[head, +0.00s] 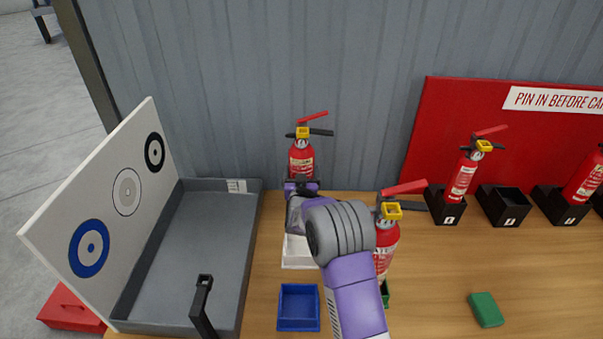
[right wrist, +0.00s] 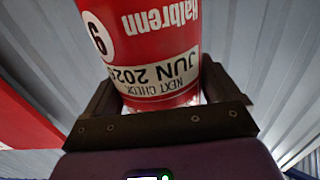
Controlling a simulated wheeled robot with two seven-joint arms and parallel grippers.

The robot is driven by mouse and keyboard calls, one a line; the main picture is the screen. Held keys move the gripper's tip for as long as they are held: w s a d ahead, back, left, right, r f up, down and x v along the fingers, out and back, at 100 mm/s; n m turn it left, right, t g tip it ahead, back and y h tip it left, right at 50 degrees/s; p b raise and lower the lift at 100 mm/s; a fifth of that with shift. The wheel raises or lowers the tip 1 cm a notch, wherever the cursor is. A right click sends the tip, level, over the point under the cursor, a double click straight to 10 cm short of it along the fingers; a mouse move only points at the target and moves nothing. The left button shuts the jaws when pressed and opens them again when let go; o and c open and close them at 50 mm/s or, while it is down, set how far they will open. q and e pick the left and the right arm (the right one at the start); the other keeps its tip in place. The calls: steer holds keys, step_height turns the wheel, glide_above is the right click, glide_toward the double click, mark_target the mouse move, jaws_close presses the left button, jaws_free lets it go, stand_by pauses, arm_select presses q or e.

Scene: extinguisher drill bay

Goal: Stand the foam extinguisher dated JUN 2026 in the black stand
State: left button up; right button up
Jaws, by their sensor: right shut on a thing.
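My right gripper (head: 301,185) is shut on a red extinguisher (head: 301,160) with a yellow collar and red and black levers. It is upright at the back of the table, behind a white stand (head: 298,255); its base is hidden by the gripper. In the right wrist view the held extinguisher (right wrist: 140,45) shows upside-down text, NEXT CHECK JUN 202 and a last digit I cannot read surely, between the fingers (right wrist: 165,105). An empty black box stand (head: 504,205) is at the right; I cannot tell whether it is the task's black stand. My left gripper is out of view.
Another extinguisher (head: 385,245) is at a green stand (head: 385,293), partly behind my arm. Extinguishers stand in black boxes at right (head: 461,180) (head: 583,180). A blue stand (head: 298,307) is empty. A grey tray (head: 250,250), target board (head: 55,200) and green block (head: 486,309) are around.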

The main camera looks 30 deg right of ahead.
mark_target(301, 154)
steer(key=shift+f+b, duration=1.35)
steer(key=shift+b, duration=0.4)
stand_by(0.8)
stand_by(0.4)
steer(key=o, duration=1.3)
steer(key=shift+o, duration=0.2)
steer(key=shift+s+f, duration=0.1)
steer(key=shift+f, duration=0.45)
step_height(301, 154, up, 11)
steer(key=p, duration=0.3)
steer(key=shift+p, duration=0.35)
